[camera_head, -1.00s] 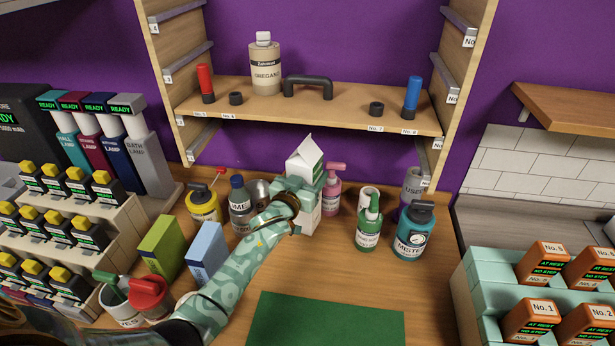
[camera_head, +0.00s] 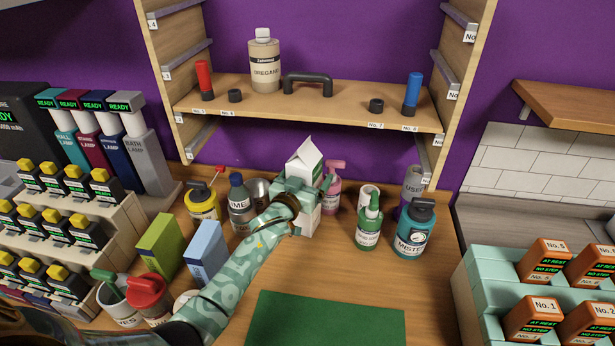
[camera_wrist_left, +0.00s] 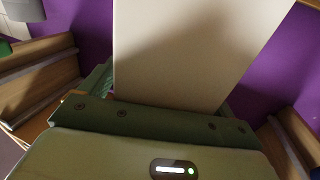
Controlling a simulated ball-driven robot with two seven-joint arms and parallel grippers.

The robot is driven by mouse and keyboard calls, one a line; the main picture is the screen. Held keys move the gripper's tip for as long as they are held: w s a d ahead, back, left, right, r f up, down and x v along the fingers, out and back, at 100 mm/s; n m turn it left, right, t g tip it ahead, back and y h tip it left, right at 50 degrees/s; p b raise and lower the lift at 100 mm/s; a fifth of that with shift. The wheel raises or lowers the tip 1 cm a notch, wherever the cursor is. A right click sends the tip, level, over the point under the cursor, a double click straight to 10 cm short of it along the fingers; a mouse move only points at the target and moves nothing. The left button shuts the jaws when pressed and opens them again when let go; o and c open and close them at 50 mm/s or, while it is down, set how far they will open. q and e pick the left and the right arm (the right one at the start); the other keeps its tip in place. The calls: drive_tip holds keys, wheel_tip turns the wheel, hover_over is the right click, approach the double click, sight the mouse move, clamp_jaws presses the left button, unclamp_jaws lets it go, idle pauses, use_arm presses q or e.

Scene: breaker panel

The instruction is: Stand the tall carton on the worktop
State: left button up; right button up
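The tall white carton (camera_head: 304,160) with a gabled top is upright at the middle back of the worktop (camera_head: 345,265), below the shelf. My left gripper (camera_head: 308,188) reaches in from the lower left, with its fingers around the carton's middle. It appears shut on the carton. In the left wrist view, the carton (camera_wrist_left: 190,50) fills the space beyond the green gripper body. The carton's lower end shows below the gripper, close to the worktop; I cannot tell whether it touches. My right gripper is not in view.
A pink pump bottle (camera_head: 333,195) stands close right of the carton. A green bottle (camera_head: 369,230) and teal bottle (camera_head: 413,235) stand farther right. Grey bottles (camera_head: 240,200) stand left. Green and blue boxes (camera_head: 207,250) are nearer. A green mat (camera_head: 325,320) lies clear in front.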

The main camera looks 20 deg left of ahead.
use_arm(q)
drive_tip(key=shift+s+f+p, duration=0.1)
drive_tip(key=shift+s+p, duration=0.4)
drive_tip(key=shift+s, duration=0.05)
drive_tip(key=s+d+p, duration=0.2)
drive_tip(key=s+p, duration=0.5)
drive_tip(key=s, duration=0.8)
drive_tip(key=shift+s+d, duration=0.2)
drive_tip(key=shift+s, duration=0.1)
drive_tip(key=shift+p, duration=0.3)
